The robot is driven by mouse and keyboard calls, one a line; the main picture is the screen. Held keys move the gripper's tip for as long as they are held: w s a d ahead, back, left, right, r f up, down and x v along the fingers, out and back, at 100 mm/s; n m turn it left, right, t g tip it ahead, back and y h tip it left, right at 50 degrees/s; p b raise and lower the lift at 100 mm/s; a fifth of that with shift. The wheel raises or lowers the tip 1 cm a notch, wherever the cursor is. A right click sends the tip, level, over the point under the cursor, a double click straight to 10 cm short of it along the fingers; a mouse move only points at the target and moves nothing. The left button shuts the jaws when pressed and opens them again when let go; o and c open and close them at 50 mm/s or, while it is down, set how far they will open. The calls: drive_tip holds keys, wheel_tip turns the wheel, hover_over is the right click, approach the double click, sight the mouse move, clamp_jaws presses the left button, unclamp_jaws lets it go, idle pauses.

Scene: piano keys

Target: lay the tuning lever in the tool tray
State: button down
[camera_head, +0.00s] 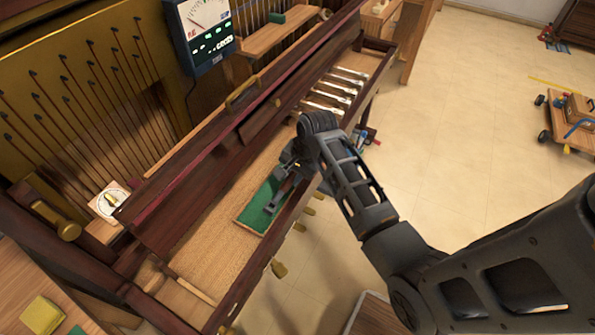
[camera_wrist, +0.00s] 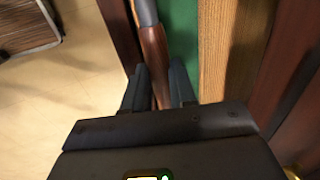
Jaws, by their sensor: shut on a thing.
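The tool tray (camera_head: 257,217) is a shallow wooden tray with a green lining, lying in the long key bed. It also shows in the wrist view as a green strip (camera_wrist: 181,35). My gripper (camera_head: 287,180) is over the far part of the tray in the head view. In the wrist view my gripper (camera_wrist: 158,88) is shut on the tuning lever (camera_wrist: 154,52), with its brown wooden handle between the fingers and a grey metal part beyond. The lever lies along the tray's left side in that view. Whether it touches the lining, I cannot tell.
A row of pale keys (camera_head: 338,90) is farther along the key bed. A tuning meter (camera_head: 205,28) hangs at the upper left. Bare key bed (camera_head: 200,215) lies left of the tray. A wooden trolley (camera_head: 575,122) stands on the open floor at right.

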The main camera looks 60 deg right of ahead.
drive_tip(key=w+f+b, duration=0.2)
drive_tip(key=f+b, duration=0.1)
drive_tip(key=shift+w+f, duration=0.1)
drive_tip(key=shift+f, duration=0.1)
drive_tip(key=shift+f+b, duration=0.45)
drive_tip(key=shift+f, duration=0.55)
drive_tip(key=c, duration=0.9)
unclamp_jaws()
drive_tip(key=shift+o, duration=0.3)
drive_tip(key=shift+f, duration=0.1)
drive_tip(key=p+v, duration=0.3)
drive_tip(key=shift+s+p, duration=0.3)
drive_tip(key=shift+v, duration=2.3)
drive_tip(key=shift+s, duration=0.15)
